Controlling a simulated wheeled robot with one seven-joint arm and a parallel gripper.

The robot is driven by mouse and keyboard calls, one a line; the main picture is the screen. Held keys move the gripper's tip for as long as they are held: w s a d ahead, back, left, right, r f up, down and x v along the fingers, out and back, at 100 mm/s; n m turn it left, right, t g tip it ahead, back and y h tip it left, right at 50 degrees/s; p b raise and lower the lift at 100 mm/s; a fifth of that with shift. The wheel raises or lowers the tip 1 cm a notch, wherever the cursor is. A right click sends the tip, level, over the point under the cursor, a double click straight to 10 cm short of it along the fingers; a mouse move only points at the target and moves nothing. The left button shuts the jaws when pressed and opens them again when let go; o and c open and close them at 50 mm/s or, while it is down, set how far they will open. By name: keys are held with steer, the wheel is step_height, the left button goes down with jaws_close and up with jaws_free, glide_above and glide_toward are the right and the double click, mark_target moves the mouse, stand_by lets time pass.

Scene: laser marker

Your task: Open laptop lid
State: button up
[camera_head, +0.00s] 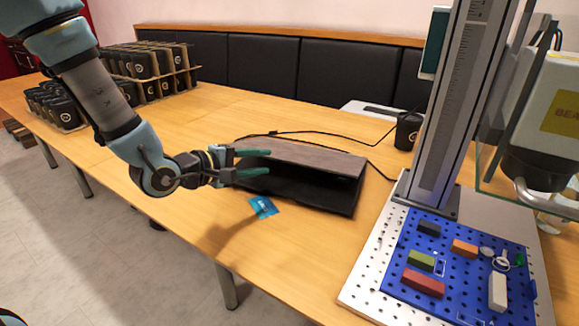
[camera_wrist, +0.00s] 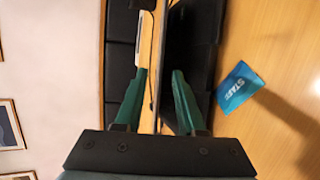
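The laptop (camera_head: 312,190) lies on the wooden table with its brown-grey lid (camera_head: 310,157) tilted partly up over a dark gap. My gripper (camera_head: 264,163) is at the laptop's left side. Its green fingers are apart, one above the lid's edge and one lower, in front of the dark gap. In the wrist view my gripper (camera_wrist: 158,72) is open, and the thin lid edge runs between the fingertips, with the dark laptop interior (camera_wrist: 186,60) on the right. I cannot tell whether either finger touches the lid.
A blue card (camera_head: 262,207) lies in front of the laptop. A black cable runs behind it to a black cup (camera_head: 408,131). The laser marker (camera_head: 440,110) with its blue perforated plate (camera_head: 452,300) stands at right. Boxed black cups (camera_head: 150,65) fill the table's far left.

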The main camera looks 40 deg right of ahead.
mark_target(290, 158)
steer(key=p+x, duration=0.1)
steer(key=x, duration=0.9)
steer(key=shift+w+d+f, duration=0.1)
steer(key=shift+w, duration=0.05)
jaws_close()
stand_by(1.1)
